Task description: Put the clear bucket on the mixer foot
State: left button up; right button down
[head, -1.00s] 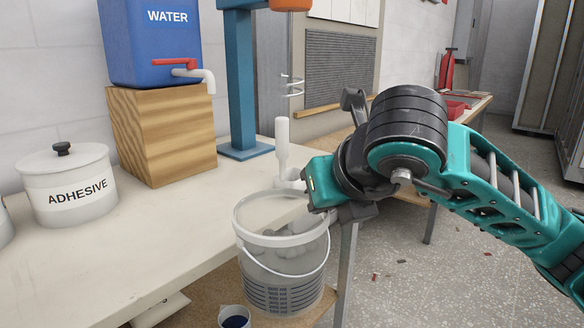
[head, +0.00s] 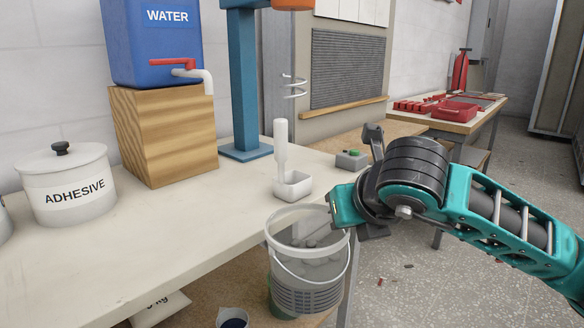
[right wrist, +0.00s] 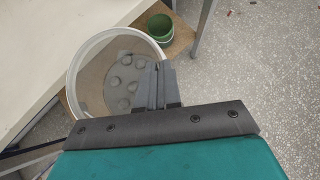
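The clear bucket (head: 306,268) has a pale rim and a wire handle. It hangs by the right end of the workbench, its rim near the height of the bench top. My right gripper (head: 337,210) is shut on its rim at the right side. In the right wrist view the fingers (right wrist: 157,85) overlap the rim of the bucket (right wrist: 86,62), and grey round shapes show inside. The mixer foot (head: 245,152) is the flat blue base under the blue column, bare on top, back on the bench. My left gripper is out of view.
A white tray (head: 300,186) with an upright white tool stands on the bench between bucket and mixer. Wooden block (head: 165,135), water tank and adhesive pot (head: 66,187) stand left. A green pot (right wrist: 160,27) is below.

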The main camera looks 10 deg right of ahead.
aim_at(293, 168)
jog(key=l+u, duration=0.45)
jog(key=l, duration=0.6)
jog(key=l+u, duration=0.45)
jog(key=l, duration=0.65)
jog(key=k, duration=0.05)
